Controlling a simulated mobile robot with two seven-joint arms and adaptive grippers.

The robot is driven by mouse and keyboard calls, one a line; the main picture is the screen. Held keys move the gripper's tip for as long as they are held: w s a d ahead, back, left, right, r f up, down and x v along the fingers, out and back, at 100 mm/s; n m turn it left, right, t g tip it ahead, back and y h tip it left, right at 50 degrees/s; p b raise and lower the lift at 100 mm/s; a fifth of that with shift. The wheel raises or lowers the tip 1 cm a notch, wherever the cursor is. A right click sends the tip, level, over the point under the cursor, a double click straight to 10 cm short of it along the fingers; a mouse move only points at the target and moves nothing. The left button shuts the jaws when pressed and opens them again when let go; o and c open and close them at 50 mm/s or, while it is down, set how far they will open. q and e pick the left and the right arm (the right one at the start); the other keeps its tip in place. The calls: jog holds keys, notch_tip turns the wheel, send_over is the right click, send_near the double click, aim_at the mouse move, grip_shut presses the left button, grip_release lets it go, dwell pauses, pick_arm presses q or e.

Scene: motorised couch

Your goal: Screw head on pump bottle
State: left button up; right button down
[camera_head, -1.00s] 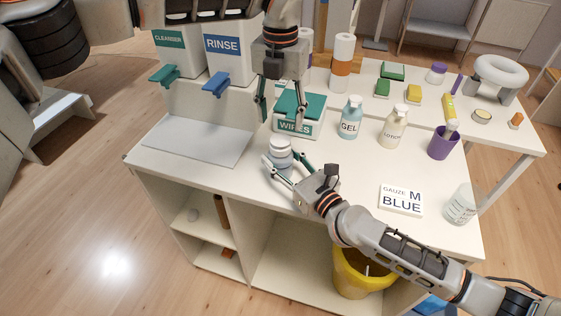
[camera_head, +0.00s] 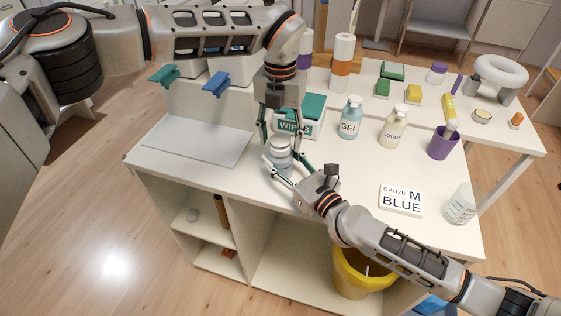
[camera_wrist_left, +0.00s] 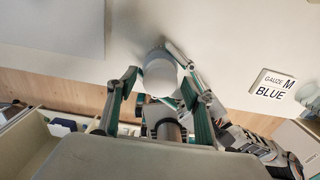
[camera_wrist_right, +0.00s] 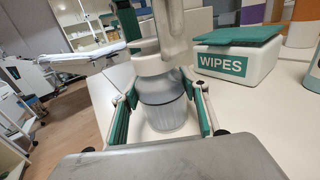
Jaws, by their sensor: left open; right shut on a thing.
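A small bottle with a grey, ribbed translucent body (camera_wrist_right: 168,112) and a wide white top (camera_head: 280,145) stands upright near the counter's front edge. My right gripper (camera_head: 279,172) is shut on its body from the front right, with one finger on each side. My left gripper (camera_head: 279,144) points down from above, open, its fingers on either side of the white top. The left wrist view shows the round white top (camera_wrist_left: 160,76) between the open fingers. In the right wrist view the left fingers partly hide the top. I cannot make out a spout.
Just behind stands the wipes box (camera_head: 300,116), close to my left gripper. The gel bottle (camera_head: 350,119), lotion bottle (camera_head: 393,129), purple cup (camera_head: 442,145) and gauze pack (camera_head: 401,201) lie to the right. A flat pale panel (camera_head: 195,139) is at left.

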pick_arm(q)
jog(key=shift+f, duration=0.75)
jog(key=c, duration=1.2)
jog(key=o, duration=1.4)
jog(key=shift+c, duration=0.2)
jog(key=shift+r, duration=0.1)
notch_tip(320, 180, up, 12)
